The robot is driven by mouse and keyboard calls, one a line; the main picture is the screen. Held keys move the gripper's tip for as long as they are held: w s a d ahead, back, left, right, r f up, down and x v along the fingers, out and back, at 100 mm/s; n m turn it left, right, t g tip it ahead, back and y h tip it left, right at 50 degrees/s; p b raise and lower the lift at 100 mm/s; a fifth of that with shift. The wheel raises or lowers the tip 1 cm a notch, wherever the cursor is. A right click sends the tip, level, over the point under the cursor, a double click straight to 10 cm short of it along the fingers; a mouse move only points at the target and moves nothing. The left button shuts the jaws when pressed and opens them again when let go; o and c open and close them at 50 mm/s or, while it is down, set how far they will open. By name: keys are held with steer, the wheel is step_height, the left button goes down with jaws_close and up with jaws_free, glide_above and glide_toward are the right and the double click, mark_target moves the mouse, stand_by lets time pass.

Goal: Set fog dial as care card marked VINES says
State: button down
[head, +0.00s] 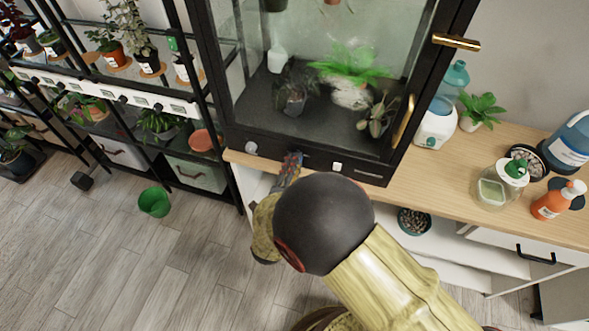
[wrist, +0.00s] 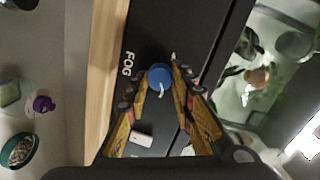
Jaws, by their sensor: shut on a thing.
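The fog dial (wrist: 159,75) is a round blue knob on the black front panel of the glass cabinet (head: 268,153), with FOG printed beside it in the wrist view. A pale pointer mark shows on the knob, toward the lower side of that picture. My gripper (wrist: 160,78) is shut on the dial, one finger on each side. In the head view my gripper (head: 292,160) reaches the cabinet's lower front, and my arm covers much of the area. I cannot make out a card marked VINES; small labels on the shelf plants are unreadable.
Plants stand behind the glass. A wooden counter (head: 408,185) holds bottles and a jar (head: 493,186). Plant shelves stand at left; a green bucket (head: 154,202) is on the floor.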

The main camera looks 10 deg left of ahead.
steer(key=shift+f+m+b, duration=0.15)
steer(key=shift+m+b, duration=0.8)
steer(key=shift+m, duration=0.15)
steer(key=c, duration=1.5)
jaws_free()
steer(key=s, duration=1.2)
steer(key=shift+r, duration=0.4)
steer(key=shift+a, duration=0.1)
